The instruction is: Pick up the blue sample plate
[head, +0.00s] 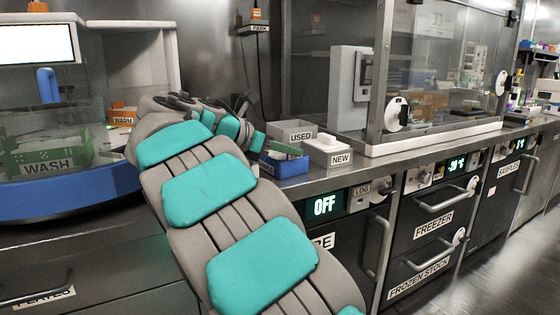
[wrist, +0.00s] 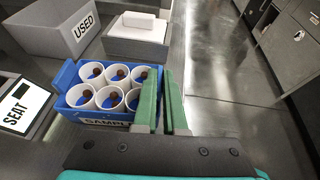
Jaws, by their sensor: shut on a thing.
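The blue sample plate (wrist: 68,76) stands on the counter in the wrist view, with several white cups holding blue and brown contents. Its front label reads "SAMPLE" and is partly hidden by my gripper. My gripper (wrist: 159,100) has its green fingers at the plate's right end, one on each side of the end wall, shut on it. The plate looks level and at counter height; I cannot tell whether it is clear of the surface. In the head view the plate (head: 284,167) shows just past my wrist, partly covered by a green finger.
The grey USED bin (wrist: 52,27) and the white NEW box (wrist: 137,35) stand behind the plate. A SEAT sign (wrist: 20,105) lies to its left. The counter edge and open floor (wrist: 230,90) are to the right. A glass-fronted cabinet (head: 330,70) stands further along the counter.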

